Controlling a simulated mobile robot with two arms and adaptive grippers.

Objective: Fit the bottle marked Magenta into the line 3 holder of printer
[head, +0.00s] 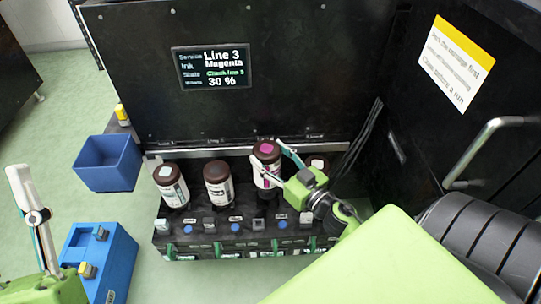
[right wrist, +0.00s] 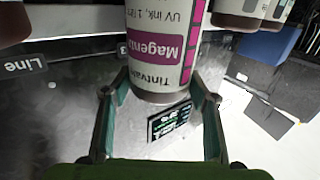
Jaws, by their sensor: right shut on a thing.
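The Magenta bottle (head: 266,150) has a dark cap with a magenta mark, and its magenta label (right wrist: 157,45) shows upside down in the right wrist view. My right gripper (head: 276,159) is shut on this bottle, with one finger on each side of it (right wrist: 160,95). The bottle is third from the left in the row along the printer's front rack (head: 200,238), at the line 3 place. Its base is partly hidden, so I cannot tell whether it is seated. My left gripper (head: 32,205) is at the far left, away from the bottles, its opening unclear.
Other dark-capped bottles stand at left (head: 170,187), beside it (head: 217,185) and at right (head: 317,163), partly hidden. The printer screen (head: 213,68) reads Line 3, Magenta, 30 %. A blue bin (head: 107,164) and a blue block (head: 112,262) are at left. A handled black panel (head: 455,150) bounds the right.

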